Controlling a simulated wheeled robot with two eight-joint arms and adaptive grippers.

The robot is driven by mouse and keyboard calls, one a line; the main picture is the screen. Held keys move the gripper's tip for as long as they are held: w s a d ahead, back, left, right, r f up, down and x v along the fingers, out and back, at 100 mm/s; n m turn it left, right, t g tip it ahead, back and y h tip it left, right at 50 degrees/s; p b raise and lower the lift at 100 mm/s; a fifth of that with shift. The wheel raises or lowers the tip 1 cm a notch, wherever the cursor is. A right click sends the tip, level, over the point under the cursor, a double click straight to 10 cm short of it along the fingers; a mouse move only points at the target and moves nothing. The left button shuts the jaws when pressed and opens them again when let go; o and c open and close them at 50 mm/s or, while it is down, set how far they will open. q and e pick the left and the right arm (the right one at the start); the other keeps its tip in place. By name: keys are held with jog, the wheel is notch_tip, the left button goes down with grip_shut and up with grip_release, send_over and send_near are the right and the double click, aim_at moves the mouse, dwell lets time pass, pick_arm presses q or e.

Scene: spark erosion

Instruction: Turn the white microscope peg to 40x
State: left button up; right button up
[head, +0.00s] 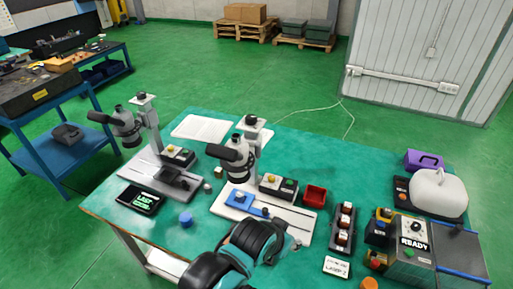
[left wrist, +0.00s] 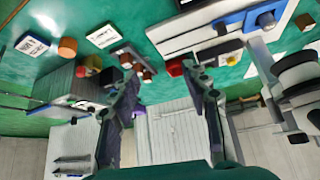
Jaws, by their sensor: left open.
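The white microscope (head: 238,157) stands upright on a white base (head: 302,224) near the middle of the green table. I cannot make out the 40x marking or which part is the peg. My left arm reaches in from the bottom, in front of the base; its fingertips are hidden in the head view. In the left wrist view my left gripper (left wrist: 169,84) is open and empty, with the microscope (left wrist: 297,80) to its right. My right gripper is out of view.
A grey microscope (head: 126,127) stands at left, behind a LAST display (head: 141,199). A blue knob (head: 186,219) lies near the front edge.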

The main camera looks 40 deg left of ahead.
pick_arm(q)
jog(key=shift+w+r, duration=0.1)
jog(key=shift+r, duration=0.05)
jog(key=c, duration=0.4)
notch_tip(320, 180, up, 12)
jog(key=g+p, duration=0.7)
jog(key=p, duration=0.8)
send_over(258, 143)
jog(key=shift+w+r, duration=0.1)
jog(key=shift+r, duration=0.1)
jog(key=shift+a+f, duration=0.1)
jog(key=shift+f, duration=0.45)
notch_tip(258, 143, down, 7)
jog(key=shift+b, duration=0.7)
